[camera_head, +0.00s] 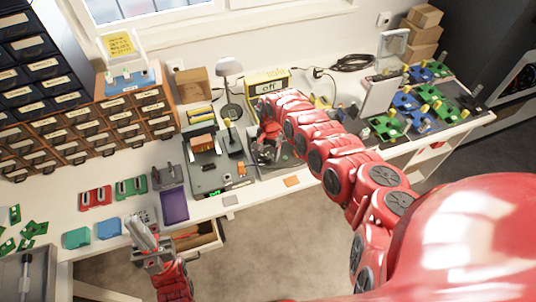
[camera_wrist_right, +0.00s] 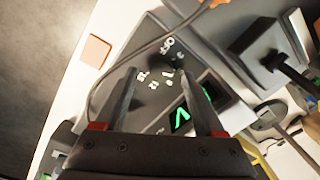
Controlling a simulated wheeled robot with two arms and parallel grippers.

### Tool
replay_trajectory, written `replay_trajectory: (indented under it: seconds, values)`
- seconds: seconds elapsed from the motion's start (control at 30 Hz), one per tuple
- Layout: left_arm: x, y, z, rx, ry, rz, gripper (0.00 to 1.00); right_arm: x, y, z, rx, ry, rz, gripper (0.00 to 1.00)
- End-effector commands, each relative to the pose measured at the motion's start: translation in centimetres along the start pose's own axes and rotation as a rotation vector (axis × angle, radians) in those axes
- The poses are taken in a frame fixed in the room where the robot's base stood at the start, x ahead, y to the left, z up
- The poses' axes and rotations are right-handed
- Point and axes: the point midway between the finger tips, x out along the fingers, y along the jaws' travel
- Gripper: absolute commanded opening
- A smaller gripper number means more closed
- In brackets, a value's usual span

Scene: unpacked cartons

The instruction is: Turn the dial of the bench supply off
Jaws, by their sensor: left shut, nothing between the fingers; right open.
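The bench supply (camera_wrist_right: 140,60) is a dark box in the right wrist view. Its face carries the white word OFF, several small white marks and a lit green display (camera_wrist_right: 181,118). The dial is hard to make out among the marks between the fingers. My right gripper (camera_wrist_right: 155,78) is open over this face, with one finger on each side of the marks; I cannot tell whether it touches. In the head view my right gripper (camera_head: 264,152) hides much of the supply (camera_head: 286,158). My left gripper (camera_head: 140,230) is shut and empty near the bench's front edge.
A dark grey device (camera_head: 207,180) stands close left of my right gripper. A yellow box reading "off" (camera_head: 268,84) and a lamp (camera_head: 229,68) are behind. A thin cable (camera_wrist_right: 128,60) crosses the supply. An open drawer (camera_head: 197,240) juts out beside my left gripper.

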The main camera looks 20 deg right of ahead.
Motion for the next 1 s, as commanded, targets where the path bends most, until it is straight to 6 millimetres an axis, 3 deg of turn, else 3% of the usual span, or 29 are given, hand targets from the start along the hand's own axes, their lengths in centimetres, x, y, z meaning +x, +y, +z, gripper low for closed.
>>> replay_trajectory:
  seconds: [0.2, 0.53, 0.93, 1.0]
  values:
    - [-0.6, 0.0, 0.1, 0.000, 0.000, 0.000, 0.00, 1.8, 0.0, 0.0, -0.001, 0.001, 0.000, 0.71]
    - [-0.6, 0.0, 0.1, 0.000, 0.000, 0.000, 0.00, 2.0, 0.0, -0.1, 0.000, 0.002, -0.001, 0.71]
    - [-0.6, 0.0, 0.1, 0.000, 0.000, 0.000, 0.00, 2.0, 0.0, -0.1, 0.000, 0.002, -0.001, 0.01]
    - [-0.6, 0.0, 0.1, 0.000, 0.000, 0.000, 0.00, 2.0, 0.0, -0.1, 0.000, 0.002, -0.001, 0.00]
